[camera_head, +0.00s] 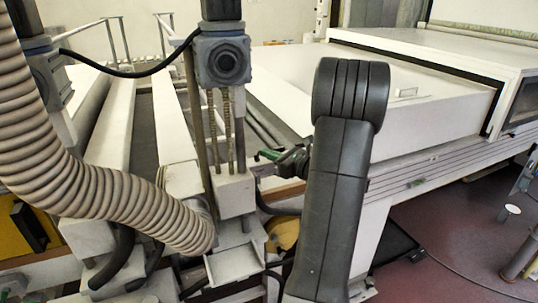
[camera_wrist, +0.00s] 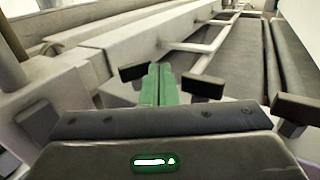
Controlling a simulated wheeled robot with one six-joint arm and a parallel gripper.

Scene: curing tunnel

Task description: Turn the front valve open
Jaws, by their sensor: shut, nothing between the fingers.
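My gripper (camera_head: 259,156) reaches left from behind my dark arm in the head view, low over the machine's side. Its two green fingers (camera_wrist: 160,80) lie together in the wrist view, with nothing between them. Dark blocks show just left (camera_wrist: 131,72) and right (camera_wrist: 203,88) of the fingers. They may be two ends of one handle, its middle hidden by the fingers. Another dark bar (camera_wrist: 294,109) on a short stem is at the right. I cannot tell which of these is the front valve, or whether the fingers touch it. No valve is clear in the head view.
A ribbed hose (camera_head: 100,190) curves across the left. A grey post with a motor-like block (camera_head: 222,63) stands close left of my gripper. Pale rails (camera_head: 103,140) run back at the left. A large white housing (camera_head: 440,65) fills the right, with open floor (camera_head: 440,240) below it.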

